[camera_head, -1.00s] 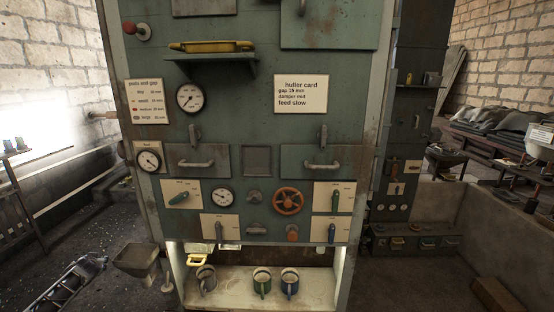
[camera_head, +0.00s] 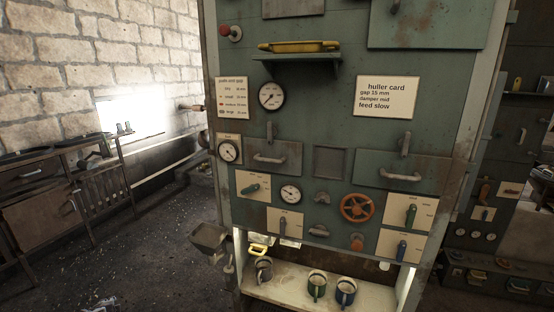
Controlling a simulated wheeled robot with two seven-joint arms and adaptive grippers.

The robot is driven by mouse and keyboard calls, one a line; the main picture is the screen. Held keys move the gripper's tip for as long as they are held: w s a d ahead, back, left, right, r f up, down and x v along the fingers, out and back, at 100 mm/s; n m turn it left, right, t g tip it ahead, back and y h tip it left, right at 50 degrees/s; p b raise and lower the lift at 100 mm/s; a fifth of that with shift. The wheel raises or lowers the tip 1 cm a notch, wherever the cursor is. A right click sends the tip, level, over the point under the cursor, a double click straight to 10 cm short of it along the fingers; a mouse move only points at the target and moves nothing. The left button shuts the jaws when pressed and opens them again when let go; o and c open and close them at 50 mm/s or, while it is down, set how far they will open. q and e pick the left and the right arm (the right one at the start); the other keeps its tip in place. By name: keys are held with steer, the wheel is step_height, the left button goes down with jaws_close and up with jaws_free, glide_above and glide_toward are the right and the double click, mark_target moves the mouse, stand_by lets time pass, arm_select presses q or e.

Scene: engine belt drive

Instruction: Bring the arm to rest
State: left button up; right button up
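A small dark tip of my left arm or gripper (camera_head: 95,304) shows at the bottom edge of the head view, at the lower left. The rest of it is cut off by the frame, so I cannot tell whether its fingers are open or shut, or whether it holds anything. It is over the dark floor, apart from the green cabinet (camera_head: 345,115). My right arm and gripper are not in view.
The cabinet carries a huller card (camera_head: 387,97), an orange handwheel (camera_head: 357,208), levers and gauges. Several mugs stand on its lit bottom shelf (camera_head: 290,292). A metal hopper (camera_head: 208,236) juts from its left side. A workbench (camera_head: 45,185) stands left; floor between is clear.

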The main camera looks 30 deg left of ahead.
arm_select(q)
steer(key=s+d+f+n+g+h, duration=0.15)
steer(key=s+d+f, duration=0.25)
steer(key=d+f, duration=0.9)
steer(key=s+d+f+h, duration=0.3)
steer(key=s+d+f, duration=0.2)
steer(key=d+f, duration=0.8)
steer(key=s+d+f+h, duration=0.1)
steer(key=d+f+h, duration=0.1)
steer(key=d, duration=1.9)
steer(key=s+d+f+n+h, duration=0.1)
steer(key=d+f, duration=0.3)
steer(key=d, duration=1.7)
steer(key=shift+s+d+h, duration=0.25)
steer(key=shift+s+h, duration=0.1)
steer(key=shift+h, duration=0.4)
steer(key=shift+n, duration=0.25)
